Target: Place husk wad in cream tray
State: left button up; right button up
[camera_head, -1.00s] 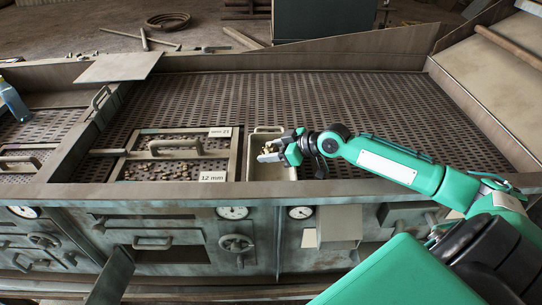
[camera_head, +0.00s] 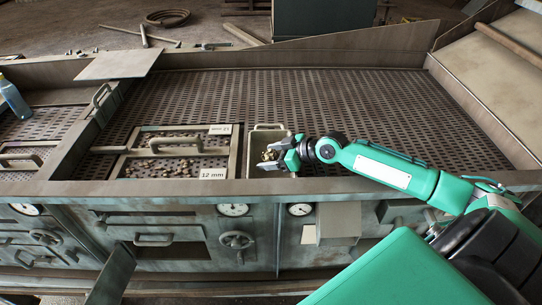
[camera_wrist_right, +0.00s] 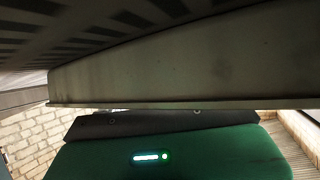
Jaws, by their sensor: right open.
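The cream tray (camera_head: 268,129) is a narrow open box at the right end of the screen frame on the perforated deck. My right gripper (camera_head: 277,160) is open at the tray's near right part, reaching in from the right. A small brownish clump, which looks like the husk wad (camera_head: 269,154), shows at the fingertips, inside the tray's outline. I cannot tell whether it touches the fingers or rests on the tray floor. The right wrist view shows neither fingers, wad nor tray. My left gripper is not in view.
A handled screen frame (camera_head: 180,150) with several pale lumps and a "12 mm" label (camera_head: 213,173) lies left of the tray. The perforated deck (camera_head: 340,110) is clear behind and right. The machine's front rim (camera_head: 400,183) runs close below the gripper.

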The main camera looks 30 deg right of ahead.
aim_at(277, 154)
jog(key=shift+d+r, duration=0.1)
jog(key=shift+s+d, duration=0.15)
jog(key=shift+s, duration=0.15)
jog(key=b+v, duration=0.2)
jog(key=v, duration=0.2)
jog(key=shift+b+v, duration=0.35)
jog(key=shift+v, duration=1)
jog(key=shift+r, duration=0.1)
jog(key=shift+r, duration=0.1)
